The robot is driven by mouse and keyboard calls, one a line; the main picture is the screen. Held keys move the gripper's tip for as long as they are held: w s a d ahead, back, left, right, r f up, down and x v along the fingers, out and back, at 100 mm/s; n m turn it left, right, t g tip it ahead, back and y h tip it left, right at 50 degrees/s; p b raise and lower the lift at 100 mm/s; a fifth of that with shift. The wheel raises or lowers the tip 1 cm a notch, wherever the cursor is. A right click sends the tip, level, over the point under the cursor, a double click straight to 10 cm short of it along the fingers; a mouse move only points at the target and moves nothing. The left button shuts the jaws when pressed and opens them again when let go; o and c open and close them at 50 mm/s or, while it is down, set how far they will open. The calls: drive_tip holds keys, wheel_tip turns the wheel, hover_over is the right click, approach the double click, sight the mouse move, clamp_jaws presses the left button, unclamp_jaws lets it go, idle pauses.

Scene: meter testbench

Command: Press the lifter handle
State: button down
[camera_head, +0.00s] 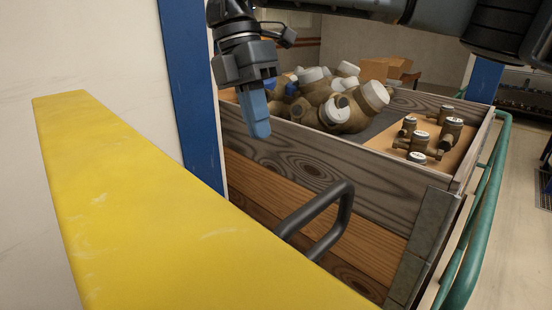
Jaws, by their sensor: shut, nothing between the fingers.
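A dark bent bar handle (346,212), which looks like the lifter handle, stands in front of the wooden crate's near side, at the lower middle of the picture. It forms an open loop, and its lower ends are hidden behind the yellow beam. My gripper (259,130) hangs from above at the upper middle, its blue fingers shut and pointing down with nothing between them. In the picture it is above and left of the handle, apart from it, and in front of the crate's upper edge.
The wooden crate (290,165) holds several brass meters (350,108) and smaller fittings (415,157). A yellow beam (160,215) fills the lower left. A blue post (187,85) stands left of my gripper. A green rail (478,232) runs along the crate's right side.

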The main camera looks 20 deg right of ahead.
drive_tip(key=s+d+f+p, duration=0.2)
drive_tip(key=s+f, duration=0.4)
drive_tip(key=f, duration=0.3)
drive_tip(key=shift+d+f+p, duration=0.3)
drive_tip(key=shift+f+p, duration=0.1)
drive_tip(key=shift+p, duration=0.1)
drive_tip(key=shift+s, duration=0.15)
